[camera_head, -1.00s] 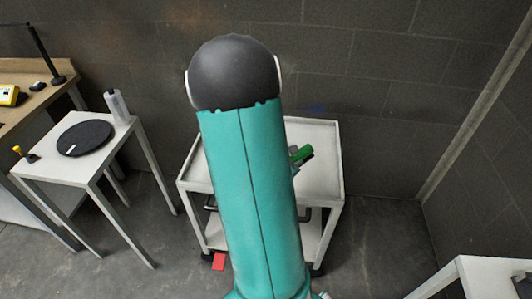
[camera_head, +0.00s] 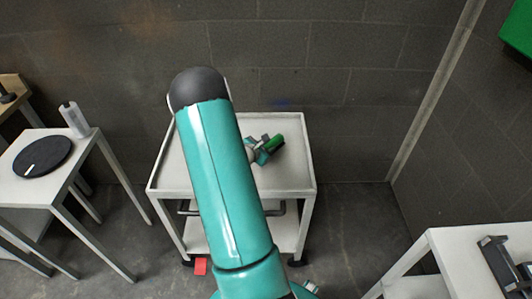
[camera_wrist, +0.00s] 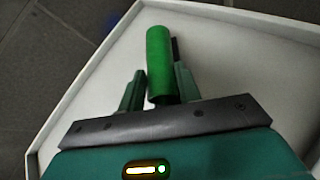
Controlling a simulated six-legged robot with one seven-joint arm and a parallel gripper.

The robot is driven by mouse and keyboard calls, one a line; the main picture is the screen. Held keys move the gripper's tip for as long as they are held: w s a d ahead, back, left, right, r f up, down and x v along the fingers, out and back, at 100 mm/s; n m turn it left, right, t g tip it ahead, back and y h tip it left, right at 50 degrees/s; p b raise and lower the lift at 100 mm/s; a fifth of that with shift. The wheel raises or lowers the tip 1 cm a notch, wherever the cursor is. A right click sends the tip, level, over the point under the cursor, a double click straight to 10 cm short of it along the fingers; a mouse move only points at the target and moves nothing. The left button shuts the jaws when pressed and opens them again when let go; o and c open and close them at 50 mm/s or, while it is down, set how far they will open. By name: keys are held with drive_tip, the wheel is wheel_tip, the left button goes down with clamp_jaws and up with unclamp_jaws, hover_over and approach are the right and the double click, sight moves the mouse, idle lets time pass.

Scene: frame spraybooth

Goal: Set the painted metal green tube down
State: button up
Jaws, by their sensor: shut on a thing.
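The green tube (camera_wrist: 159,62) is between the two fingers of my gripper (camera_wrist: 158,88) in the wrist view, its far end sticking out past the fingertips. My gripper is shut on it. In the head view the green tube (camera_head: 274,144) shows beside my arm, over the top tray of the white cart (camera_head: 302,172). The cart's pale tray surface and raised rim (camera_wrist: 215,14) fill the wrist view behind the tube. I cannot tell whether the tube touches the tray. My arm hides part of the cart in the head view.
A small table at left holds a black round disc (camera_head: 35,156) and a clear bottle (camera_head: 74,119). A white table (camera_head: 458,262) with a dark metal part (camera_head: 502,265) stands at lower right. The visible tray area around the tube is clear. A block wall (camera_head: 300,60) is behind the cart.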

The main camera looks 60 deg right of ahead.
drive_tip(key=shift+w+d+f, duration=0.1)
drive_tip(key=shift+d+f, duration=0.1)
drive_tip(key=shift+f, duration=0.05)
wheel_tip(320, 180, down, 3)
drive_tip(key=shift+d+f, duration=0.15)
drive_tip(key=shift+f, duration=0.05)
drive_tip(key=o, duration=1.1)
drive_tip(key=v, duration=1.2)
drive_tip(key=shift+r, duration=0.1)
